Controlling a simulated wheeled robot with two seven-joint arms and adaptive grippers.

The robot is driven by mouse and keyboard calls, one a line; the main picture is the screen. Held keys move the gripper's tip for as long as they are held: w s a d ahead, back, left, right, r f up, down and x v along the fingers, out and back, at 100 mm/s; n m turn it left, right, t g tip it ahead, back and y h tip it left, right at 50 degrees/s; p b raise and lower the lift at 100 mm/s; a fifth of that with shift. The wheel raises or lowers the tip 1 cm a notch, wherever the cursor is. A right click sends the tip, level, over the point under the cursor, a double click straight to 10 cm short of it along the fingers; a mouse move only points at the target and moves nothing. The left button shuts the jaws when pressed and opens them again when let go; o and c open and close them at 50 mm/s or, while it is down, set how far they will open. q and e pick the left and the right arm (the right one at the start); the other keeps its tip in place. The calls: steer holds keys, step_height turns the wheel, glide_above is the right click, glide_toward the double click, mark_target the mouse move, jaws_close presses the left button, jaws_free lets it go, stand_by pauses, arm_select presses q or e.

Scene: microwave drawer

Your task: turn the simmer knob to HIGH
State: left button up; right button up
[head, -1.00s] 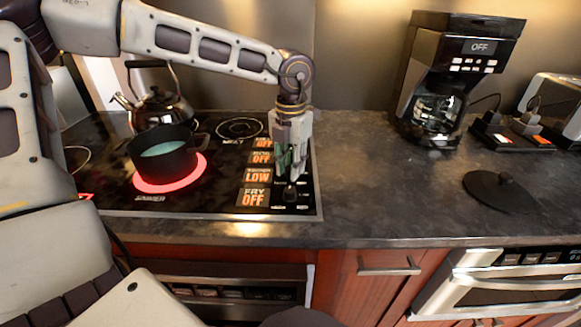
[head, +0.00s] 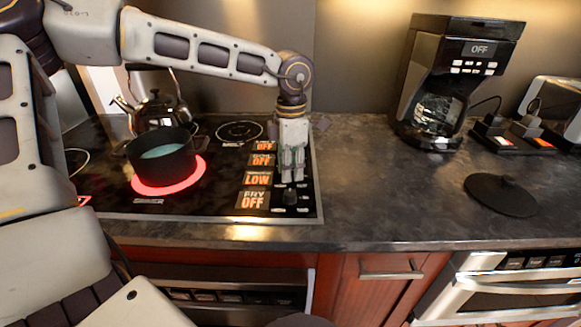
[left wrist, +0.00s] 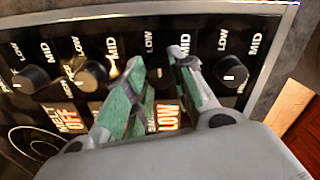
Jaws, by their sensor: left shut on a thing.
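The simmer knob (left wrist: 158,75) is a dark round knob on the cooktop's control strip, partly hidden between my fingers in the left wrist view. My left gripper (left wrist: 157,68) points down and its green-padded fingers are shut on this knob, one on each side. In the head view the left gripper (head: 292,180) stands over the knob row and hides the knob. The simmer display (head: 257,179) reads LOW in orange. It also shows beside the fingers in the left wrist view (left wrist: 168,115). My right gripper is in neither view.
Neighbouring knobs (left wrist: 232,73) (left wrist: 90,74) sit close on both sides. The fry display (head: 253,200) reads OFF. A dark pot (head: 163,155) stands on a glowing red burner, with a kettle (head: 158,112) behind. The counter to the right is clear up to a black lid (head: 500,195).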

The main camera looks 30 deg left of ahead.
arm_select(q)
steer(key=shift+w+r+m, duration=0.1)
steer(key=shift+r+m, duration=0.05)
steer(key=shift+m, duration=3.35)
steer(key=m+p, duration=0.1)
steer(key=m, duration=0.2)
steer(key=shift+m, duration=0.8)
steer(key=m, duration=0.4)
steer(key=shift+p, duration=0.4)
steer(key=m, duration=0.5)
steer(key=shift+p, duration=0.4)
steer(key=shift+m, duration=1.7)
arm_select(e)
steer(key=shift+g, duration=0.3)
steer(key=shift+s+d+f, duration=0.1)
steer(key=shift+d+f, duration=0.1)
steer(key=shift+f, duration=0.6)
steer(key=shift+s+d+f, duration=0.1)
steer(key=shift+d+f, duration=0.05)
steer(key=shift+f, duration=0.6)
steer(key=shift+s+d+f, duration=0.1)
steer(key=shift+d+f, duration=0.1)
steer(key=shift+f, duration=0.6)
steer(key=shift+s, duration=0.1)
